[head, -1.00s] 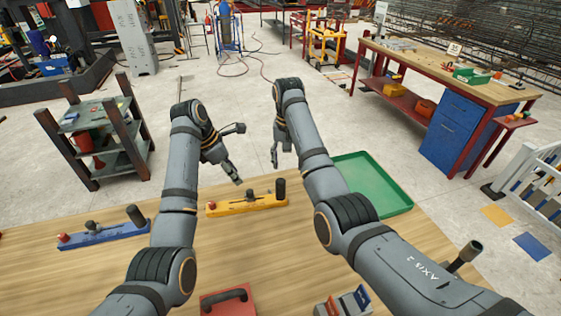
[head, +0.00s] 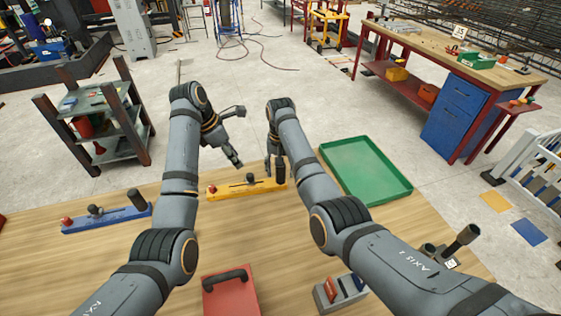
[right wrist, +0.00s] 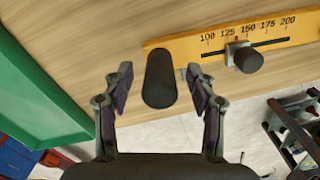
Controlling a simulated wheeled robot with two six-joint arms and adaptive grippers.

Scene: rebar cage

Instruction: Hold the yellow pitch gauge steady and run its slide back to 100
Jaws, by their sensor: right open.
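The yellow pitch gauge (head: 228,192) lies on the wooden table, with a red knob at its left end and a black post (head: 280,172) at its right end. In the right wrist view the slide (right wrist: 248,59), with a black knob, stands between 125 and 150 on the scale. My right gripper (head: 273,172) is open at the black post. In the right wrist view its fingers (right wrist: 156,84) stand on either side of the post (right wrist: 160,78), with gaps showing. My left gripper (head: 237,163) is above and behind the gauge, near the slide; its finger opening is unclear.
A blue gauge (head: 105,219) lies to the left and a green tray (head: 398,192) to the right. A red block with a dark handle (head: 232,297) and a grey holder (head: 340,298) are at the front. Bare table lies in front of the yellow gauge.

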